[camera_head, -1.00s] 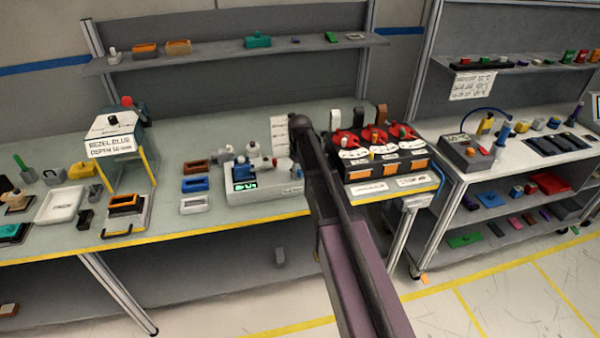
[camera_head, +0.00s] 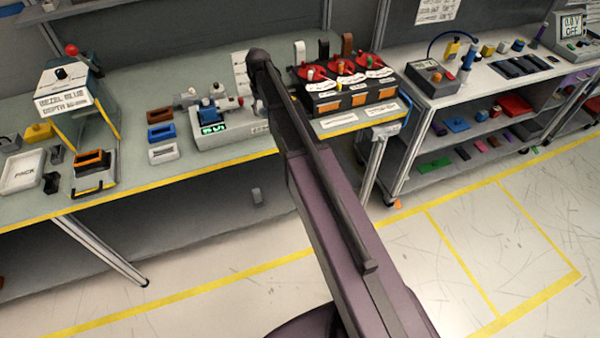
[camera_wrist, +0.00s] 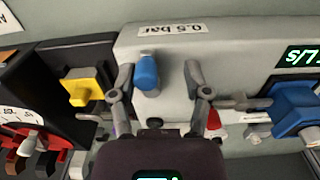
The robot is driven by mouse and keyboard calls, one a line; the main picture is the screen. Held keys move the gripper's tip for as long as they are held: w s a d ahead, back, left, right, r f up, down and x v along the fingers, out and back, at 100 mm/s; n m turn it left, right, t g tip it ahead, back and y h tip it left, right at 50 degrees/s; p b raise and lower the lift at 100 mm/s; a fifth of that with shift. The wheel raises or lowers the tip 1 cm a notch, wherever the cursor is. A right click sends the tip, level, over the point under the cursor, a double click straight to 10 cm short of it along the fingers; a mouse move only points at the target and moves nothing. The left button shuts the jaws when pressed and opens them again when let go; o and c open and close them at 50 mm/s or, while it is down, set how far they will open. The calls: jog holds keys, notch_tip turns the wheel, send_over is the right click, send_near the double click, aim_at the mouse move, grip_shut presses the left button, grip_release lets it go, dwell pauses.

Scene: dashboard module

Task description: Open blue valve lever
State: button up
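The blue valve lever (camera_wrist: 147,73) stands out from a light grey module (camera_wrist: 225,45) in the wrist view, below a label reading "0.5 bar" upside down. My gripper (camera_wrist: 159,72) is open, with one finger on each side of the lever. The lever is closer to the left finger; I cannot tell whether they touch. In the head view the grey module (camera_head: 235,126) sits on the bench, and my arm covers the area to its right. The gripper and lever cannot be made out there.
A red pointed part (camera_wrist: 214,120) lies near the right finger. In the head view a black unit with red discs (camera_head: 345,90) stands right of my arm.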

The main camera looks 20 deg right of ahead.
jog(key=m, duration=0.1)
jog(key=a+m, duration=0.1)
jog(key=m, duration=0.1)
jog(key=w+m, duration=0.1)
jog(key=shift+a+m, duration=0.3)
jog(key=shift+m, duration=0.1)
jog(key=m, duration=0.1)
jog(key=w+m, duration=0.1)
jog(key=m, duration=0.1)
jog(key=a+m, duration=0.1)
jog(key=m, duration=0.1)
jog(key=shift+w, duration=0.25)
notch_tip(320, 180, up, 14)
jog(key=p, duration=1.4)
jog(key=s+f+n+b, duration=0.3)
jog(key=s+f+b, duration=0.2)
jog(key=s, duration=0.4)
jog(key=s+f+n+b, duration=0.3)
jog(key=s+f+b, duration=0.3)
jog(key=s, duration=0.4)
jog(key=s+f+n+b, duration=0.4)
jog(key=s+f+b, duration=0.2)
jog(key=s, duration=0.4)
jog(key=shift+s+d, duration=0.15)
jog(key=shift+s, duration=0.05)
